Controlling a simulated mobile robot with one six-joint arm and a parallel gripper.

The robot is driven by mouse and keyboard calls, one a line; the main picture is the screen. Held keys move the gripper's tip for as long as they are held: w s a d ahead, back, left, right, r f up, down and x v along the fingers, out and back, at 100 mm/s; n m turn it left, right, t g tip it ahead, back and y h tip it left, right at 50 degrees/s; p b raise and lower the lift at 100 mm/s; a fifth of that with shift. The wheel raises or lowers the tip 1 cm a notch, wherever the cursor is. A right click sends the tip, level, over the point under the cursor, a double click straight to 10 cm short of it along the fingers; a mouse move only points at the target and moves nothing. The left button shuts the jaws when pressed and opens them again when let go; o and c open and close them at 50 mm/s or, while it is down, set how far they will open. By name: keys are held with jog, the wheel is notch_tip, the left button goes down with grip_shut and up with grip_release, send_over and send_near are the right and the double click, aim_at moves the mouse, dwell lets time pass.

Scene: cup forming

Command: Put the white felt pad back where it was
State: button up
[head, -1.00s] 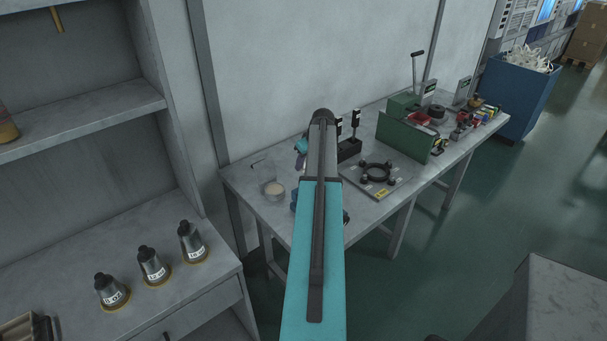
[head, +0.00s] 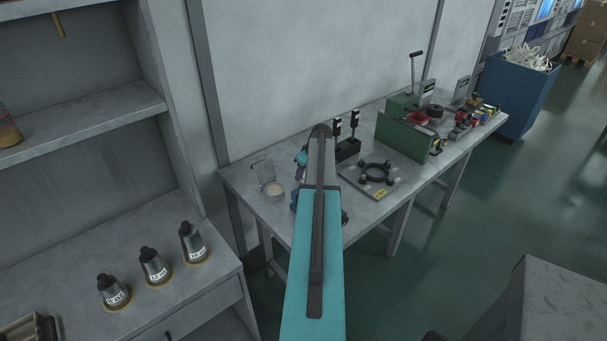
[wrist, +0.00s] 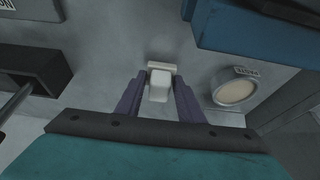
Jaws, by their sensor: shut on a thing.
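In the wrist view, my gripper (wrist: 158,92) has its two purple fingers closed on a small white block-like piece, which I take for the white felt pad (wrist: 159,86). It has a wider, paler edge at its far end. The grey bench top is behind it; I cannot tell whether the pad touches it. A round dish with a cream-coloured disc (wrist: 236,93) lies to the right of the fingers. In the head view, my arm hides most of the gripper and the pad; the dish (head: 273,188) stands to their left on the bench (head: 245,180).
A dark box (wrist: 30,72) is at the left of the wrist view. The bench's front left is clear.

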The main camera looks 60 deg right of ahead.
jog(key=shift+f, duration=0.5)
jog(key=shift+f, duration=0.15)
jog(key=o, duration=1.1)
jog(key=shift+r, duration=0.2)
jog(key=b+v, duration=0.3)
jog(key=v, duration=0.9)
